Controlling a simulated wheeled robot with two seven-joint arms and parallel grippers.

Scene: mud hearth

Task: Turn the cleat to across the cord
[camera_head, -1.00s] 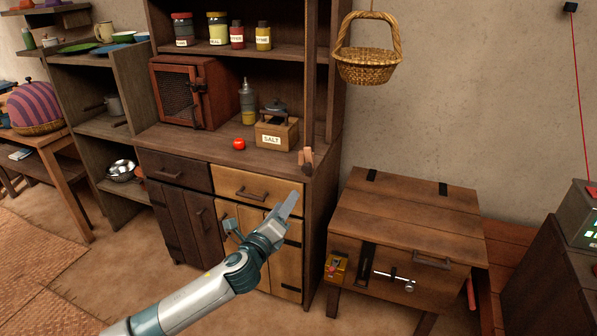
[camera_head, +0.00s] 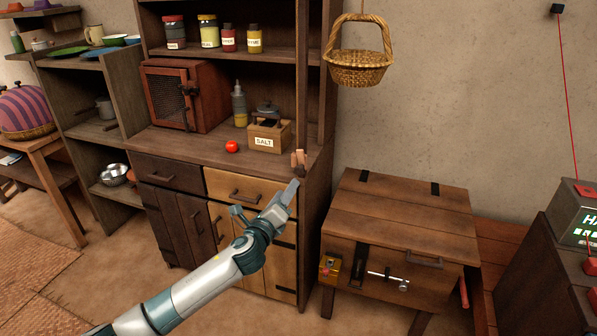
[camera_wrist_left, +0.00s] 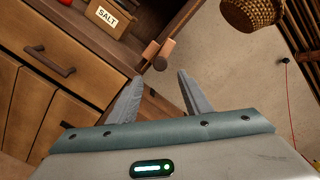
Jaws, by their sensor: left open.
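The cleat (camera_head: 299,160) is a small reddish-brown wooden piece at the foot of the dresser's right post, just above the worktop edge. In the left wrist view the cleat (camera_wrist_left: 157,50) shows ahead of the fingers, with a round end facing me. I cannot tell its exact turn against the cord, and no cord is clear at it. My left gripper (camera_head: 291,186) is open and empty, just below and in front of the cleat, not visibly touching it. Its two fingers (camera_wrist_left: 160,77) stand apart in the left wrist view, with the cleat beyond the gap.
A wicker basket (camera_head: 358,68) hangs to the right of the dresser. A salt box (camera_head: 268,136) and a tomato (camera_head: 232,147) stand on the worktop left of the cleat. A wooden chest (camera_head: 400,225) stands lower right. The wall between basket and chest is clear.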

